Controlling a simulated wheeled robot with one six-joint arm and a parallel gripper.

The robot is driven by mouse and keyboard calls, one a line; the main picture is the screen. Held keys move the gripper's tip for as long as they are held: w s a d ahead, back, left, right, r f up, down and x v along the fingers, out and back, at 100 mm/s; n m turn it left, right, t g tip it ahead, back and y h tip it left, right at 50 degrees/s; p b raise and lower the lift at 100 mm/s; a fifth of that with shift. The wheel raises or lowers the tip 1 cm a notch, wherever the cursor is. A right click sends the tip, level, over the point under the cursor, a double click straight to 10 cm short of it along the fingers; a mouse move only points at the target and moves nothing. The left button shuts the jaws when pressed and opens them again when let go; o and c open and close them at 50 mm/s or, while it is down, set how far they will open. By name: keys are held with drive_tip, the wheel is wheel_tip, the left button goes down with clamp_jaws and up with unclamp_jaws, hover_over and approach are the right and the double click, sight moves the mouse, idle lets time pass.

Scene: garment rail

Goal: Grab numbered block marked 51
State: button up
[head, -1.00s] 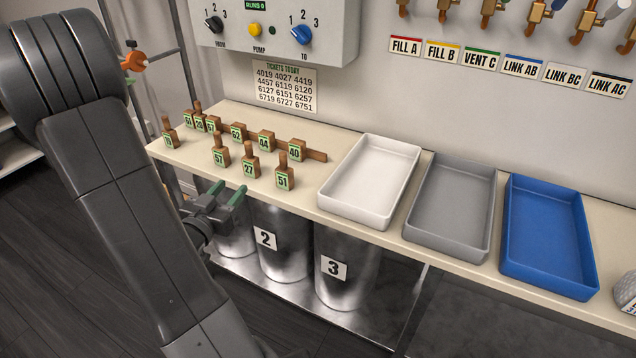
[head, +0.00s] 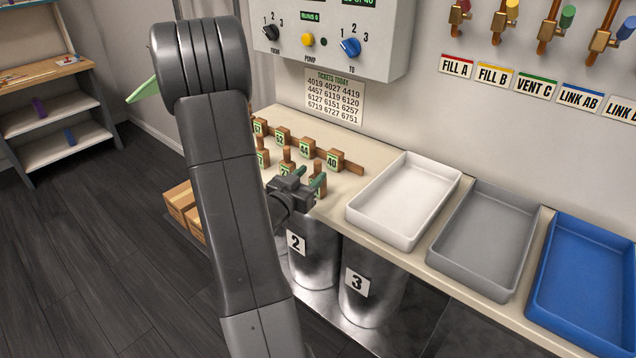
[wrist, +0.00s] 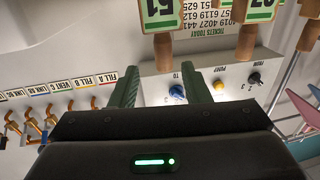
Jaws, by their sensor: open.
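The block marked 51 is a small wooden block with a green-edged number label and an upright handle. In the wrist view, which is upside down, block 51 (wrist: 162,12) is at the top edge, partly cut off, with its handle lined up between the fingers. In the head view, block 51 (head: 318,167) is at the right end of the front row, mostly hidden by my gripper (head: 305,178). My gripper is open and empty, its green fingers (wrist: 163,75) apart at the counter's front edge. A gap to the block seems to remain; its size is unclear.
Block 27 (head: 286,168) stands just left of block 51. A back row includes blocks 44 (head: 305,150) and 40 (head: 335,160). A white tray (head: 398,238) is to the right on the counter. Metal bins (head: 372,300) stand below the front edge.

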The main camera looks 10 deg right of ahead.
sight(316, 167)
drive_tip(key=x, duration=0.5)
drive_tip(key=shift+w+a+p, duration=0.1)
drive_tip(key=shift+w+p, duration=0.1)
drive_tip(key=shift+p, duration=0.15)
drive_tip(key=shift+c, duration=0.2)
clamp_jaws()
